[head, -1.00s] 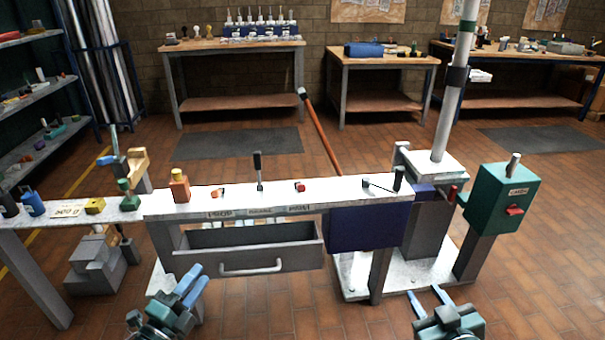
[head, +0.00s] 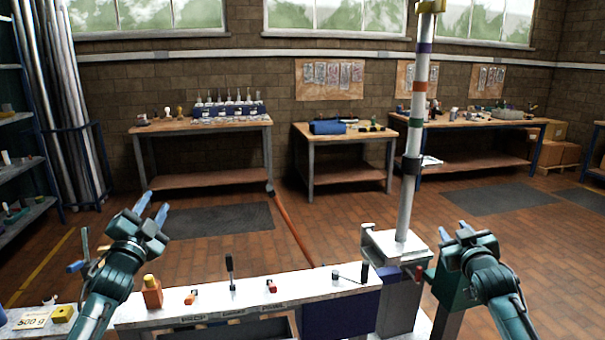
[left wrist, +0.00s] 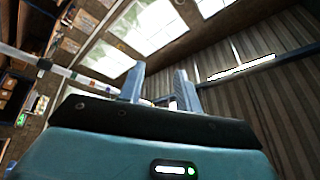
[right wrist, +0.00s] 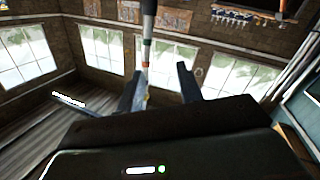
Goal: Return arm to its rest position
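My left gripper (head: 152,210) is raised at the left of the head view, above the left part of the bench. Its fingers are apart with nothing between them; the left wrist view (left wrist: 158,88) also shows them apart and empty. My right gripper (head: 455,234) is raised at the right, to the right of the mast and in front of the green box. Its fingers are apart and empty, as the right wrist view (right wrist: 160,90) shows. The mast (head: 410,180) stands upright on a white base block (head: 395,245), with coloured bands along it.
The white bench (head: 205,308) runs along the bottom with levers and an orange block (head: 152,292) on it. The green box (head: 447,290) is partly hidden behind my right arm. A red-brown bar (head: 290,225) leans behind the bench.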

